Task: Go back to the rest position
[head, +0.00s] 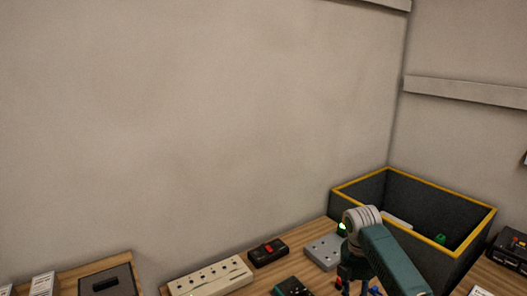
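My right arm comes in from the lower right, with a teal link and a pale grey joint. It stands over the right part of the wooden table (312,240), in front of the near wall of a dark bin (433,262) with a yellow rim. Dark and red parts show low beneath the joint, at the picture's bottom edge. I cannot tell whether they belong to my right gripper or to something on the table, nor whether the gripper holds anything. My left arm and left gripper are not in view.
A beige power strip (208,278), a black box with a red switch (268,252), a grey plate (323,252) and a dark green device (291,287) lie on the table. The bin holds a small green piece (440,239) and a white piece (397,222). A dark case (108,283) lies left. A wall stands behind.

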